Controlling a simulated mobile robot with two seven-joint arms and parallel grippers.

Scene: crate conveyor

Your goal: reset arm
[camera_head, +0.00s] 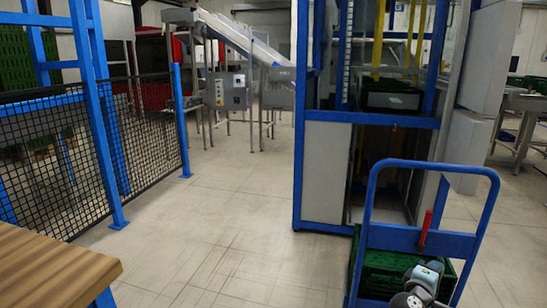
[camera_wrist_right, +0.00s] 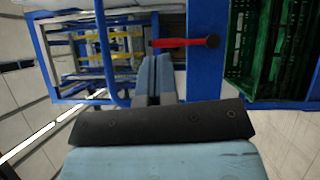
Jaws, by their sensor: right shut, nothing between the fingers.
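My right gripper (camera_head: 430,270) shows at the bottom right of the head view, in front of the blue cart (camera_head: 420,238). In the right wrist view its two light blue fingers (camera_wrist_right: 152,72) are together with nothing between them. A red handle (camera_head: 425,228) on the cart lies just beyond the gripper; it also shows beyond the fingertips in the wrist view (camera_wrist_right: 183,43). I cannot tell how wide the gap to it is. My left gripper is in neither view.
Green crates (camera_head: 385,272) sit on the cart. A blue-framed machine (camera_head: 325,175) stands behind it. A wooden tabletop (camera_head: 50,268) fills the lower left corner, and a black mesh fence (camera_head: 150,130) stands at left. The floor between is clear.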

